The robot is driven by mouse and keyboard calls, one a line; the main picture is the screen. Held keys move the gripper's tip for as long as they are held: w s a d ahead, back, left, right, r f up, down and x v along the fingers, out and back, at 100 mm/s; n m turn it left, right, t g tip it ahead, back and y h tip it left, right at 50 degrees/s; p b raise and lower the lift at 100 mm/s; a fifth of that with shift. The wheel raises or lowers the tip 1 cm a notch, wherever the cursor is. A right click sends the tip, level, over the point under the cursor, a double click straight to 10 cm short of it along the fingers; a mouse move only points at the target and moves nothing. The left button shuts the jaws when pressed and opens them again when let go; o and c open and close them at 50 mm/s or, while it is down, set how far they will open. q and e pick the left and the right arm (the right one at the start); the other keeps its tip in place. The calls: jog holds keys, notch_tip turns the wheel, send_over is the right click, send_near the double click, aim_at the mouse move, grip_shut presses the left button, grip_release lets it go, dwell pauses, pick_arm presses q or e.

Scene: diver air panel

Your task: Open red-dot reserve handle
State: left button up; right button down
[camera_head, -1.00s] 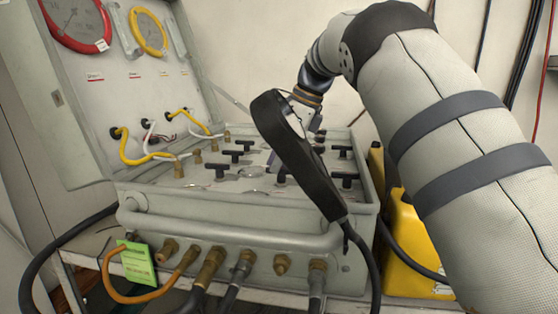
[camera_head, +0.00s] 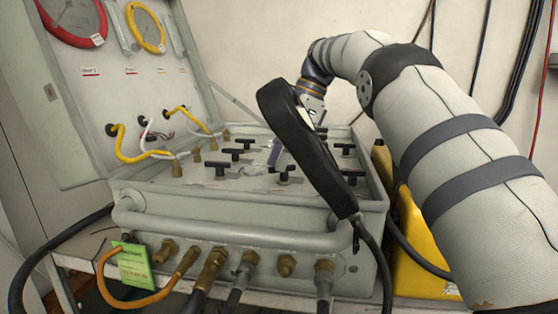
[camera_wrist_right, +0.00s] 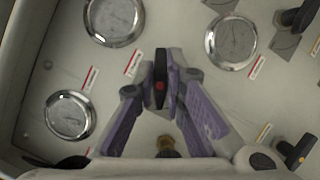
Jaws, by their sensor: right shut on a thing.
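The red-dot reserve handle (camera_wrist_right: 160,86) is a black T-handle with a red dot on its top. In the right wrist view it sits between the purple-padded fingers of my right gripper (camera_wrist_right: 160,78), which is shut on it from both sides. Its bar runs up and down in that picture. In the head view my right gripper (camera_head: 273,152) reaches down to the panel top, mostly hidden behind a black handset (camera_head: 308,150). The handle cannot be made out clearly there. My left gripper is not in view.
The grey air panel box (camera_head: 230,209) carries several other black T-handles; one with an orange dot (camera_wrist_right: 288,154) is at lower right in the wrist view. Round gauges (camera_wrist_right: 231,40) lie nearby. Hoses and fittings line the front. A yellow case (camera_head: 415,250) stands to the right.

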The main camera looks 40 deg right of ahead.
jog(key=shift+f+n, duration=0.15)
jog(key=shift+n, duration=0.35)
jog(key=shift+g, duration=0.3)
jog(key=c, duration=1.6)
grip_release()
jog(key=shift+s, duration=0.1)
jog(key=shift+c, duration=0.2)
jog(key=shift+r, duration=0.2)
